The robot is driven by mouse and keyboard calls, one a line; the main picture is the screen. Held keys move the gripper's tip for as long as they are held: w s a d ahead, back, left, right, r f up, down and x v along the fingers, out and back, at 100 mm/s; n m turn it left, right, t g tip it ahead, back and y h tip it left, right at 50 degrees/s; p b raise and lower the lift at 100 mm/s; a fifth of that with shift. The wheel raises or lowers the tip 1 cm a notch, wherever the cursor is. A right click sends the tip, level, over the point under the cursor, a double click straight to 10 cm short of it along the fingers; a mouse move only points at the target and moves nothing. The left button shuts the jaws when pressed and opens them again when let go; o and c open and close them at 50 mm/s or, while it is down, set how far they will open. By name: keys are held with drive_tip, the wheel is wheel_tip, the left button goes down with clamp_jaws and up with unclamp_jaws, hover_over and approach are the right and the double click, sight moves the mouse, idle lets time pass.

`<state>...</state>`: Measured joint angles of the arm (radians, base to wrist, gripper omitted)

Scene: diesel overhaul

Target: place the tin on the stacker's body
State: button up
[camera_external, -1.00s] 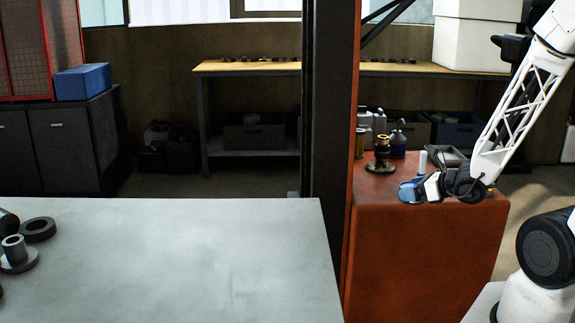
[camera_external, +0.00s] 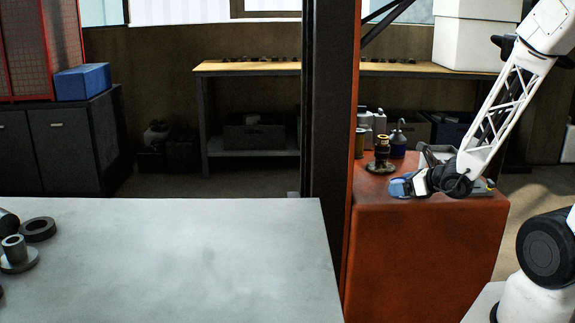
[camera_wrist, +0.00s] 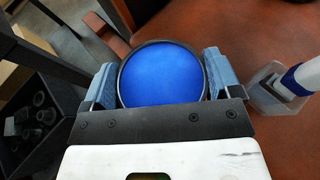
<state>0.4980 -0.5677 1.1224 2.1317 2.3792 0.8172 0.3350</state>
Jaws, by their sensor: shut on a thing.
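The tin shows in the wrist view as a round, bright blue top (camera_wrist: 161,74) with a dark rim. My gripper (camera_wrist: 162,85) is shut on it, with a pale blue finger on each side. The stacker's body is the orange-red block (camera_external: 420,255) at the right of the external view. My gripper (camera_external: 401,187) is low over its top, near the left side. The tin is hard to tell from the blue fingers there. The reddish top (camera_wrist: 255,35) also shows beyond the tin in the wrist view. Whether the tin touches it, I cannot tell.
A brass and dark fitting (camera_external: 382,152) stands on the stacker's top behind my gripper. A blue bottle (camera_external: 397,143) is behind it. A clear and white item with a blue band (camera_wrist: 280,88) is right of my gripper. A dark upright post (camera_external: 328,110) stands left.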

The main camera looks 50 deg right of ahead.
hover_over(377, 195)
drive_tip(key=shift+w+f, duration=0.2)
drive_tip(key=shift+f, duration=0.3)
drive_tip(key=shift+f, duration=1.75)
drive_tip(key=shift+f, duration=0.15)
drive_tip(key=o, duration=1)
drive_tip(key=shift+c, duration=0.2)
drive_tip(key=shift+s+r, duration=0.2)
drive_tip(key=v, duration=1.1)
drive_tip(key=shift+s+r, duration=0.1)
drive_tip(key=shift+s, duration=0.25)
